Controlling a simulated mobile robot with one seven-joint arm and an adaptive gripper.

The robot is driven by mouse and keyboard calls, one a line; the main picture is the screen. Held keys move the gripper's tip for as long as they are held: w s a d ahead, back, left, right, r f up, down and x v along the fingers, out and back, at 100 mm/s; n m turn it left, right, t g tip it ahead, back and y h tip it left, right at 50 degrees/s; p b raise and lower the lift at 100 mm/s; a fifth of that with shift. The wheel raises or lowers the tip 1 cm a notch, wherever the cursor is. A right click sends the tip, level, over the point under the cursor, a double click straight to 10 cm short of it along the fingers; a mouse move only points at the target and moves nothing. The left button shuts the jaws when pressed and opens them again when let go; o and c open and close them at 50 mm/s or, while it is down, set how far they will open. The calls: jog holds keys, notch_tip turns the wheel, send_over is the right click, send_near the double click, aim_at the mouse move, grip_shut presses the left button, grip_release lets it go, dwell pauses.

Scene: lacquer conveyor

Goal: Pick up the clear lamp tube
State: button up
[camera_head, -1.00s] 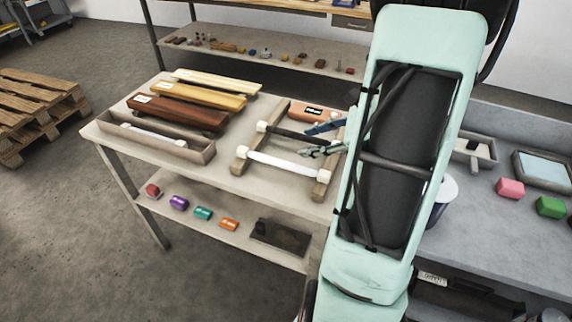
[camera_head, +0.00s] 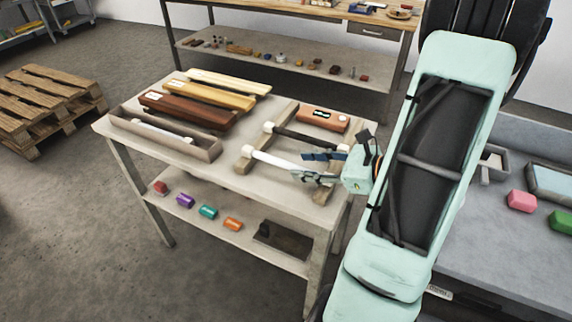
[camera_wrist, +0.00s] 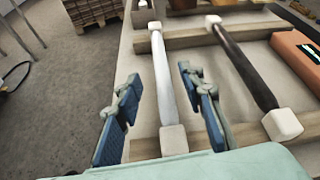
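A pale, whitish tube (camera_head: 278,162) with white end caps lies across a wooden rack on the table. It also shows in the wrist view (camera_wrist: 163,80). A dark tube (camera_head: 303,136) with white end caps lies parallel to it on the same rack, and to its right in the wrist view (camera_wrist: 245,66). Another pale tube (camera_head: 163,132) lies in a long open tray at the left. I cannot tell for sure which pale tube is the clear one. My gripper (camera_wrist: 159,76) is open, one finger on each side of the pale rack tube, with visible gaps. It also shows in the head view (camera_head: 304,167).
The wooden rack (camera_wrist: 188,37) has two rails under the tubes. An orange-brown box (camera_head: 323,119) sits close behind the dark tube. The long tray (camera_head: 207,154) and wooden bars (camera_head: 200,108) fill the table's left. A lower shelf (camera_head: 190,211) holds several small coloured blocks.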

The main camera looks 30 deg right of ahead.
aim_at(295, 165)
jog(key=x, duration=0.4)
jog(key=shift+d+f, duration=0.1)
jog(key=shift+f, duration=0.2)
jog(key=shift+c, duration=0.6)
grip_shut()
